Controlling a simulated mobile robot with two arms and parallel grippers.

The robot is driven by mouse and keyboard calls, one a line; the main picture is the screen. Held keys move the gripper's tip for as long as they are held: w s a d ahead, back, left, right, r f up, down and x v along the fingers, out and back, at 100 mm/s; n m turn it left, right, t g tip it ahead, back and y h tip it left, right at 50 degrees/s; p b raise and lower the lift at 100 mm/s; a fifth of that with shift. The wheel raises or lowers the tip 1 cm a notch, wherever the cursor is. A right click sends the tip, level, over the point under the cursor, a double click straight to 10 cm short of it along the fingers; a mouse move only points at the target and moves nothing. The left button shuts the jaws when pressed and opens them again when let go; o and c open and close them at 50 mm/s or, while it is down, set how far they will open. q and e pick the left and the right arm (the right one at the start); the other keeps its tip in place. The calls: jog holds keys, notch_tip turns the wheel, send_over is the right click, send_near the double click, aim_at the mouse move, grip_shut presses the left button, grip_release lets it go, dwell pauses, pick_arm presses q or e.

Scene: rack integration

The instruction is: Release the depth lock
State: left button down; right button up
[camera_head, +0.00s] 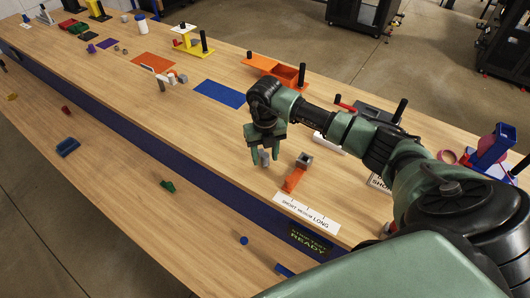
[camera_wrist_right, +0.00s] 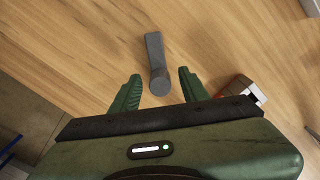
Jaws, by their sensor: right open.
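My right gripper (camera_head: 265,152) is open above the wooden table, fingers pointing down. In the right wrist view, a dark grey lever-like part (camera_wrist_right: 155,58) with a rounded end lies ahead of the open fingers (camera_wrist_right: 158,76), its rounded end at the gap between their tips. It looks like the depth lock, but I cannot be sure. It also shows as a small grey piece (camera_head: 264,159) by the fingertips in the head view. My left gripper is not in view.
A white SHORT MEDIUM LONG label (camera_head: 306,212) lies near the front edge, above a dark READY sign (camera_head: 309,241). A blue mat (camera_head: 220,94) and an orange tray (camera_head: 277,69) lie farther back. The wood left of the gripper is clear.

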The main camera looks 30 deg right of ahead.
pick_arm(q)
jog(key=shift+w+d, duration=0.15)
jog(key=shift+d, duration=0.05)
pick_arm(e)
jog(key=c, duration=0.9)
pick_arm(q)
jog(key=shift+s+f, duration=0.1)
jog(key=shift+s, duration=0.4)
pick_arm(e)
grip_shut()
